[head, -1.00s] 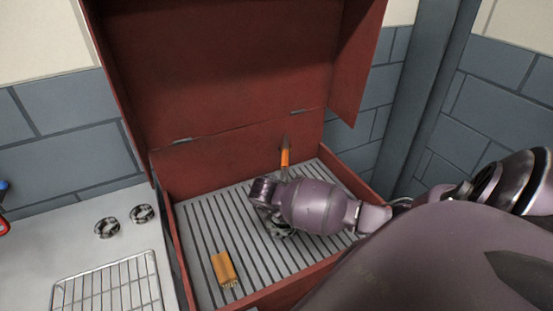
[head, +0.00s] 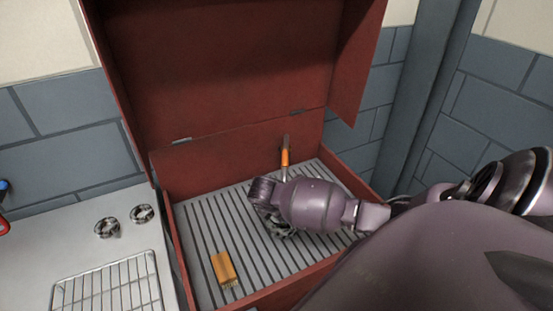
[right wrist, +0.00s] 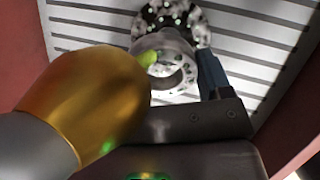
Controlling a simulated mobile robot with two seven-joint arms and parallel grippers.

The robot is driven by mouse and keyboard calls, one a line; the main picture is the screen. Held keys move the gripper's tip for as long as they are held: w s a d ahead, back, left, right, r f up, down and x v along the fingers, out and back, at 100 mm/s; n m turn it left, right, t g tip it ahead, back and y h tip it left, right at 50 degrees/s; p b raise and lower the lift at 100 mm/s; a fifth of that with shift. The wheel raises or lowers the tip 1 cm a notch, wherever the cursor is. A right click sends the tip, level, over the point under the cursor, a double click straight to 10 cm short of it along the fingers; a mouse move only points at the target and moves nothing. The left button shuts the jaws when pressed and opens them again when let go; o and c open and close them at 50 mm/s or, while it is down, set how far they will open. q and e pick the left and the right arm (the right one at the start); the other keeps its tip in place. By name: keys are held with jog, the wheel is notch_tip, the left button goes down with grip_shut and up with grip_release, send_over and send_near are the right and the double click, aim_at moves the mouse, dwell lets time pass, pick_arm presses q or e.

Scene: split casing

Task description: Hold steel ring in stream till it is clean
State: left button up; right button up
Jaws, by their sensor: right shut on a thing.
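My right gripper (head: 268,208) is low over the slatted floor of the red washer box, its jaws mostly hidden by my wrist in the head view. It is shut on the steel ring (right wrist: 178,82), which shows pale grey with dark specks in the right wrist view. Behind it is a larger, heavily black-speckled round part (right wrist: 182,17); whether the two touch is unclear. An orange-sleeved nozzle (head: 285,158) stands at the box's back; a large golden body (right wrist: 90,100) close to the wrist camera may be it. A small yellow-green spot by the ring is unclear. My left gripper is not in view.
An orange brush (head: 224,268) lies on the slats (head: 205,225) at front left. The red lid (head: 235,70) stands open behind. Two speckled round parts (head: 107,228) and (head: 141,214) and a wire rack (head: 110,290) are on the left counter. A post (head: 425,90) rises at right.

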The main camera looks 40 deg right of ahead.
jog(key=shift+s, duration=0.15)
jog(key=shift+w, duration=0.35)
jog(key=shift+w+a, duration=0.15)
jog(key=shift+w, duration=0.1)
jog(key=shift+s, duration=0.2)
dwell(0.3)
jog(key=shift+s+d, duration=0.2)
jog(key=shift+s, duration=0.2)
jog(key=s+a, duration=0.2)
jog(key=a, duration=0.5)
jog(key=shift+a, duration=0.4)
dwell(0.5)
dwell(1.2)
